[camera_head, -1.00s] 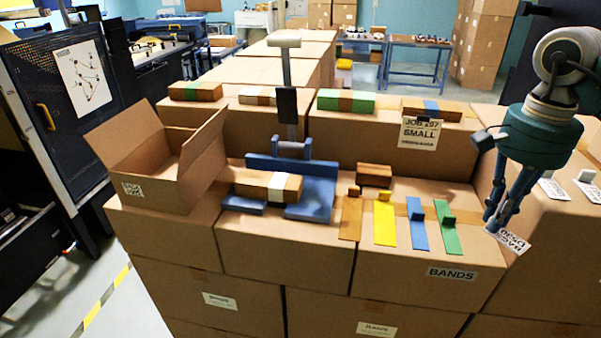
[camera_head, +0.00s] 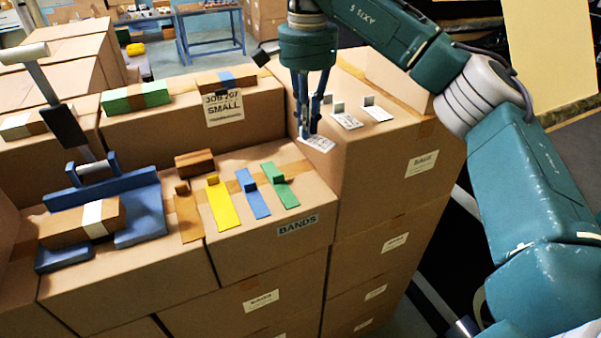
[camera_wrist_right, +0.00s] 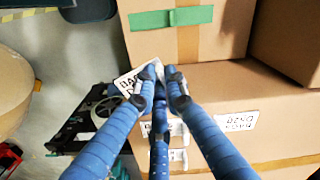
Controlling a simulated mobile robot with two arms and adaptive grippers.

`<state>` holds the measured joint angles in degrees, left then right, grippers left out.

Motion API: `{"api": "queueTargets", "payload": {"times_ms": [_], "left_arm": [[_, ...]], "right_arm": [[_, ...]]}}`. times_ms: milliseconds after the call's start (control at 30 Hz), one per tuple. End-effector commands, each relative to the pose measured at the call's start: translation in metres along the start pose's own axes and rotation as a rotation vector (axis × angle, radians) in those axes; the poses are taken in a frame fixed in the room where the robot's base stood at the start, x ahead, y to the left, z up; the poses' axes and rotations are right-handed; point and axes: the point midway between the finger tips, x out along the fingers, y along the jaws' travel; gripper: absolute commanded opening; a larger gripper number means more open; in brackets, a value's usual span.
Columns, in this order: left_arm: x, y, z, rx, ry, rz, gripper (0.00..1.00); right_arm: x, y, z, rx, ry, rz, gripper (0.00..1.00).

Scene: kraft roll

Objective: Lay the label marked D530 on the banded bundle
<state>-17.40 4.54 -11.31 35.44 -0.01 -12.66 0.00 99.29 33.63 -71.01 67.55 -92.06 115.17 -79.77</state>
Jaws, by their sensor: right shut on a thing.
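My right gripper (camera_head: 308,132) is shut on a white label (camera_head: 319,144) with a small upright tab gripped between its fingertips. The label is near the left edge of the right-hand carton. In the right wrist view, the fingers (camera_wrist_right: 162,75) hold the label (camera_wrist_right: 128,82), partly hidden, with only a few dark letters showing. Its print is too small to read in the head view. A brown bundle with a white band (camera_head: 93,220) lies on the blue press (camera_head: 140,228) at the left, well away from the gripper. My left gripper is out of view.
Yellow (camera_head: 219,205), blue, green and brown bands lie on the middle carton. Bundles with green (camera_head: 135,96), white and blue bands lie on cartons behind. The press handle (camera_head: 65,125) stands tall.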

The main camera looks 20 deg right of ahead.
Motion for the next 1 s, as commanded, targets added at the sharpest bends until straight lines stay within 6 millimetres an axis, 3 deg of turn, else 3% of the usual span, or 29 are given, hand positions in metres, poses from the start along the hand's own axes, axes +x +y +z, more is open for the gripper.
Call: {"api": "queueTargets", "payload": {"times_ms": [100, 300, 767, 1000], "left_arm": [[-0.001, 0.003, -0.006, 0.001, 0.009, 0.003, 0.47], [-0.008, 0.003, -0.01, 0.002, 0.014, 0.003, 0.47], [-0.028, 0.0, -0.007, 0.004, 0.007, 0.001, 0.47], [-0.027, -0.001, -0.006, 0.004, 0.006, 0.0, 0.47]], "right_arm": [[0.034, 0.001, 0.001, 0.0, -0.005, 0.004, 0.0], [0.074, 0.002, 0.001, 0.0, -0.002, 0.002, 0.0], [0.124, 0.001, 0.0, 0.002, -0.001, 0.001, 0.0], [0.129, 0.0, 0.0, 0.001, 0.001, -0.002, 0.0]]}}
